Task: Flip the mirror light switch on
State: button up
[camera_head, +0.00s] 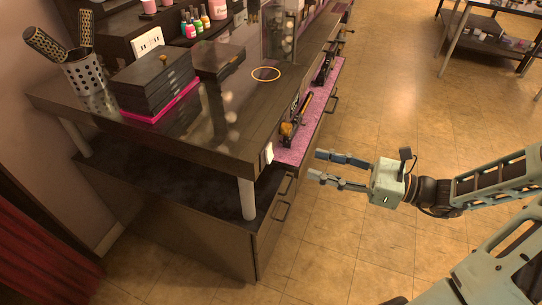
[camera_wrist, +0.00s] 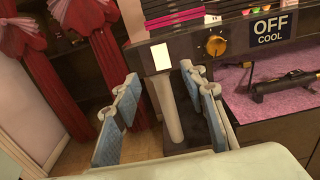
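A small white rectangular plate (camera_head: 267,152), which looks like the light switch, is on the front edge of the dark vanity table (camera_head: 235,140) near its corner. In the wrist view the white plate (camera_wrist: 160,57) shows between the fingertips, farther off; whether it is on or off cannot be told. My gripper (camera_head: 314,164) is open and empty, to the right of the plate and apart from it, fingers pointing toward the table. In the wrist view both fingers of my gripper (camera_wrist: 159,76) are spread wide. A mirror-like panel with round bulb shapes (camera_head: 279,32) stands at the back.
An open drawer with pink lining (camera_head: 296,147) holds styling tools, close to my gripper. An orange knob (camera_wrist: 216,45) and an "OFF COOL" label (camera_wrist: 272,27) are right of the plate. A table leg (camera_head: 247,199) stands below the corner. Tiled floor (camera_head: 345,235) is clear.

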aim_at(270, 150)
jog(key=b+x, duration=0.1)
jog(key=x, duration=0.9)
jog(key=shift+w+a+r, duration=0.1)
jog(key=shift+a+r, duration=0.05)
jog(key=shift+a, duration=0.2)
jog(key=shift+c, duration=0.6)
